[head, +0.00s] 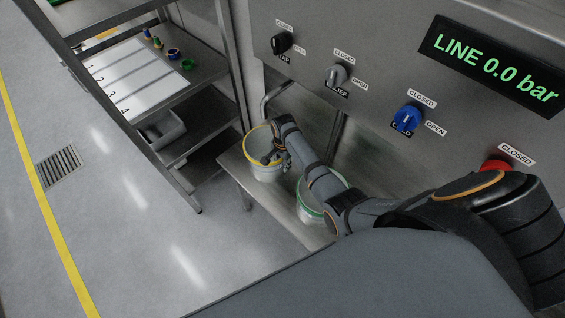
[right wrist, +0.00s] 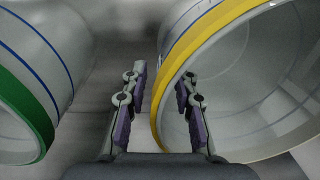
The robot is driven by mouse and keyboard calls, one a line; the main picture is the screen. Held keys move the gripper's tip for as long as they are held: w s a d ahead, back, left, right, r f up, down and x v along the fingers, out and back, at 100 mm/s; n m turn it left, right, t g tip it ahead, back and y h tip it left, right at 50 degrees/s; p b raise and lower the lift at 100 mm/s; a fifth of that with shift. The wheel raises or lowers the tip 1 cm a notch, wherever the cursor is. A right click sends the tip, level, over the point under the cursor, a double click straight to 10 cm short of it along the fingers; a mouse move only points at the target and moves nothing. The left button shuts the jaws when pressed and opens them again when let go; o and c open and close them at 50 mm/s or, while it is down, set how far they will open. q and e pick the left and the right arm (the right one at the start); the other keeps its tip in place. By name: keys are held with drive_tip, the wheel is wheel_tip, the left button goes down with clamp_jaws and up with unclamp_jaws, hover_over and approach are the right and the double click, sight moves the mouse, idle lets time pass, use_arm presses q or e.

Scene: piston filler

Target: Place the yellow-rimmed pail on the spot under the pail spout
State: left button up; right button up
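The yellow-rimmed pail (head: 265,165) is white and stands on a low steel bench, below the panel, in the head view. Its yellow rim (right wrist: 176,75) also shows close up in the right wrist view. My right gripper (head: 272,154) is at this pail's rim. In the right wrist view its fingers (right wrist: 163,105) are apart, one on each side of the pail wall, with a gap between the left finger and the rim. My left gripper is not in view. I cannot make out the pail spout or the spot under it.
A green-rimmed pail (head: 310,212) stands beside it, partly behind my right arm; it also shows in the right wrist view (right wrist: 35,105). A bent steel pipe (head: 268,100) is behind the pails. A steel shelf rack (head: 207,125) stands left. The floor (head: 130,230) is clear.

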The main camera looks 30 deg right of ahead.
wheel_tip(320, 180, up, 12)
drive_tip(key=shift+s+r+p, duration=0.15)
drive_tip(key=shift+r+p, duration=0.05)
drive_tip(key=shift+p, duration=0.15)
idle(0.5)
